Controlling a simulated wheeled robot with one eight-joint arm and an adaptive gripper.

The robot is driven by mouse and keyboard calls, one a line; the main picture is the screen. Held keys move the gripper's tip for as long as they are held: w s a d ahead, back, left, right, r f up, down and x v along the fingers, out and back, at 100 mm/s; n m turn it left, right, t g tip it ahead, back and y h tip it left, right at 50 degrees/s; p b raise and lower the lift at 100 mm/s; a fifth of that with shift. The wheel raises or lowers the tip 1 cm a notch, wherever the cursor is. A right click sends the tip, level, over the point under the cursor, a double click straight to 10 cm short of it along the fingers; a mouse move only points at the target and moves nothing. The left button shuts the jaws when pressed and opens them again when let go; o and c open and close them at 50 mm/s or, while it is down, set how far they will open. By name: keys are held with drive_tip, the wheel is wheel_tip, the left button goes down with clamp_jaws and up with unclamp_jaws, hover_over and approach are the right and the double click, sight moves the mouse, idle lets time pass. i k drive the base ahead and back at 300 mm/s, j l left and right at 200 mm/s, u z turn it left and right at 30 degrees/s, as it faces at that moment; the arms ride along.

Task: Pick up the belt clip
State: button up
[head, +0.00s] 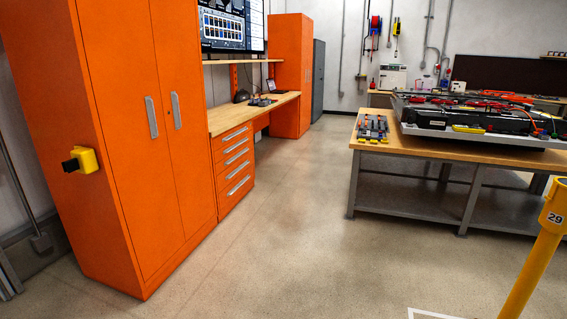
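A yellow box (88,160) is fixed to the left side of the near orange cabinet. A small black piece (71,165) sticks out of its left face; it looks like a belt clip, but it is too small to be sure. No belt is seen drawn out from it. My gripper is not in view.
A tilted yellow post (533,250) marked 29 stands at the right front. The orange cabinet (150,120) is closed. A workbench (415,150) bears a battery pack (480,120) and tools. Another bench (222,118) stands beyond the cabinet. The middle floor is clear.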

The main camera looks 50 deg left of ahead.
sight(71, 165)
drive_tip(key=u, duration=3)
drive_tip(key=i+j+z, duration=0.2)
drive_tip(key=i+j, duration=0.35)
drive_tip(key=i, duration=0.15)
